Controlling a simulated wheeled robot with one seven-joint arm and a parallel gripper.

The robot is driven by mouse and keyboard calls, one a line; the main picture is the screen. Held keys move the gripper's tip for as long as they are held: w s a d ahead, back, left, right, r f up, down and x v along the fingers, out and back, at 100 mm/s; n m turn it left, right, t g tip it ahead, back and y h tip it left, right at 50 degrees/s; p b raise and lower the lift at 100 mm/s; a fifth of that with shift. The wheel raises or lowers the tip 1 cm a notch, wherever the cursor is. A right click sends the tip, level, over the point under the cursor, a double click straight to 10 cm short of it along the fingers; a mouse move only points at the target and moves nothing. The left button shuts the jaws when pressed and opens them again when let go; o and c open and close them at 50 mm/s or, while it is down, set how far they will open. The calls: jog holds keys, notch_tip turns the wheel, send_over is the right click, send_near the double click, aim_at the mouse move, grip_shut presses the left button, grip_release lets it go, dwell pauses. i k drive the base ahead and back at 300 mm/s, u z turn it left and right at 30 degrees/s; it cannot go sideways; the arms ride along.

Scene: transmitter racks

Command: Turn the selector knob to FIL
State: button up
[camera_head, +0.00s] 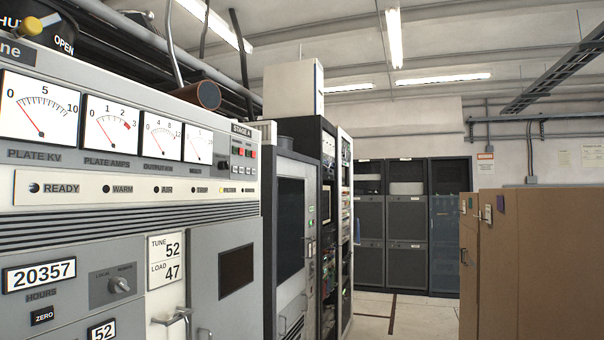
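A grey transmitter cabinet (100,230) fills the left of the head view at close range. A small dark knob (223,165) sits on its upper panel, right of the meter label that seems to read MULTI; its pointer and any FIL mark are too small to read. A second, grey knob (120,285) sits on a small dark plate lower down; one mark there seems to read LOCAL, the other is unclear. I cannot tell which knob is the selector. My gripper is not in view.
Several meters (40,108) and a lamp row with a lit yellow lamp (222,190) are on the cabinet. A handle (172,316) juts out low. Open racks (328,200) stand beyond. Brown cabinets (550,260) stand at right. Pale floor (425,318) between looks clear.

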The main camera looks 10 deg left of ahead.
aim_at(221, 165)
jog(key=z, duration=0.05)
jog(key=i, duration=1)
jog(key=u, duration=0.9)
jog(key=i, duration=0.6)
jog(key=u, duration=0.5)
